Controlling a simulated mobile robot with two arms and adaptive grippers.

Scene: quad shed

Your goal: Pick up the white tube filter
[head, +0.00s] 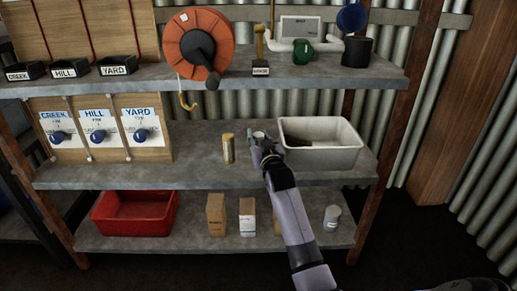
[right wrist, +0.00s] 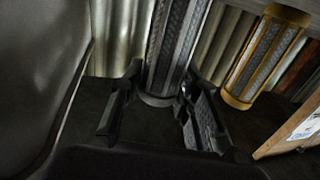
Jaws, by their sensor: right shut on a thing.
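The white tube filter (head: 258,135) shows in the head view as a pale round top just beyond my right gripper (head: 263,150), over the middle shelf. In the right wrist view the tube filter (right wrist: 176,45) has dark mesh sides and a grey end rim, and stands between the two fingers of my right gripper (right wrist: 157,108). The gripper is shut on it. I cannot tell whether its base touches the shelf. My left gripper is not in view.
A yellow-capped tube filter (head: 228,148) stands on the middle shelf to the left; it also shows in the right wrist view (right wrist: 265,57). A white bin (head: 335,158) is close on the right. Label boards (head: 98,130) stand further left. The upper shelf (head: 330,80) is overhead.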

